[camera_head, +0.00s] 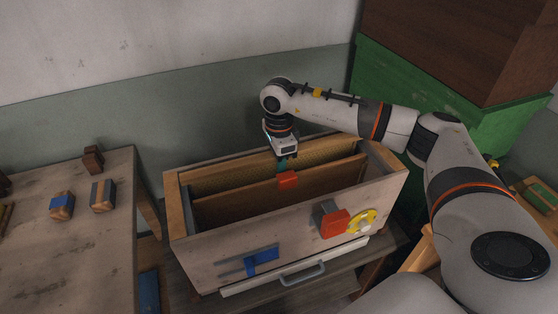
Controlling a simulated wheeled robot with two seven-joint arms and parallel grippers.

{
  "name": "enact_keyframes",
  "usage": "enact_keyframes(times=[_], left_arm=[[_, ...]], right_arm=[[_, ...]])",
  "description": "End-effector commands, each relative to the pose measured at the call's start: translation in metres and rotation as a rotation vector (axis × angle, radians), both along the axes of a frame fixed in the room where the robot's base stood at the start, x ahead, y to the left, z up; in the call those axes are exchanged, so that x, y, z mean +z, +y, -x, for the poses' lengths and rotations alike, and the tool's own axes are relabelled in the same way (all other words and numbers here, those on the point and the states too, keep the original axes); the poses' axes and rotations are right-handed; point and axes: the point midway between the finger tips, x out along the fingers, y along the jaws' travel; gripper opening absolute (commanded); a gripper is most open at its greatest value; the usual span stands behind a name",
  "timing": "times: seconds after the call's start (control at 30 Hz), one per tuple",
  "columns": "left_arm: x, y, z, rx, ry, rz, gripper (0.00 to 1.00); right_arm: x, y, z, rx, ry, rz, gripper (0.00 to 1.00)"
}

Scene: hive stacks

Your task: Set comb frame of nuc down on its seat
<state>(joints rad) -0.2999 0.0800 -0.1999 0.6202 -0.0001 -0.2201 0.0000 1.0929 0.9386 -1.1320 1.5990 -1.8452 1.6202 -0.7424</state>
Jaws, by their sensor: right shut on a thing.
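The nuc is a pale wooden box (210,250) with its top open, in the middle of the head view. Inside, at the back, a comb frame (230,177) with a yellowish mesh face stands upright. A plain brown board (235,204) with a red tab (288,179) stands in front of it. My right gripper (283,160) points down over the middle of the box and is shut on the comb frame's top. The fingertips are small and partly hidden. The frame's lower edge and its seat are hidden by the board and walls. My left gripper is out of view.
The box front carries a blue latch (262,258), a red block (335,223), a yellow disc (362,222) and a grey handle (302,274). A table (60,250) with small wooden blocks stands at left. Green and brown stacked boxes (400,85) rise behind my right arm.

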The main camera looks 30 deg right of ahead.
Motion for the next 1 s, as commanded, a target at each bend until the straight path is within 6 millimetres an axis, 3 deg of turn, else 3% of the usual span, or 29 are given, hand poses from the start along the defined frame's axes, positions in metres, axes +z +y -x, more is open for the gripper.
enact_keyframes(times=[1.0], left_arm=[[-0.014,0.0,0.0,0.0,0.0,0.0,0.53]], right_arm=[[-0.017,0.0,-0.001,0.0,-0.002,-0.001,0.0]])
